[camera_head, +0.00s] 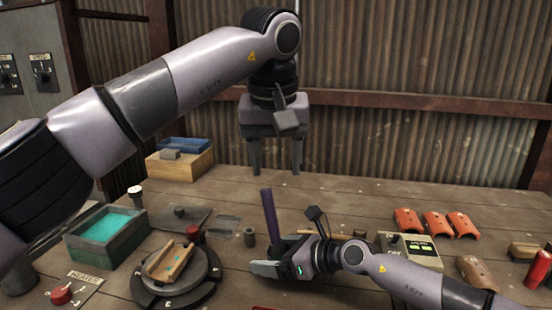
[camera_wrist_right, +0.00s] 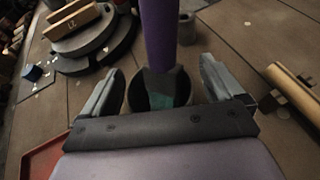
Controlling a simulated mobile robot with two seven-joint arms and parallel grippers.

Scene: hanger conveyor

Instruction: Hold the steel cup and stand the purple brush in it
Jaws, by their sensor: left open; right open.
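The purple brush (camera_head: 270,213) stands nearly upright, its top leaning slightly left, just behind my right gripper (camera_head: 268,258). In the right wrist view the purple handle (camera_wrist_right: 158,32) runs down to a grey ferrule and teal bristles inside the dark round steel cup (camera_wrist_right: 134,101). My right gripper (camera_wrist_right: 165,92) is open, one finger on each side of the cup, with gaps visible. In the head view the cup is hidden by this gripper. My left gripper (camera_head: 275,170) is open and empty, pointing down above the back of the bench, apart from the brush.
A round turntable (camera_head: 175,287) with a wooden piece stands left of the cup. A green-filled tray (camera_head: 105,237) and a wooden box with a blue tray (camera_head: 180,165) lie farther left. Orange curved tiles (camera_head: 436,223) and a switch box (camera_head: 410,249) are at right.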

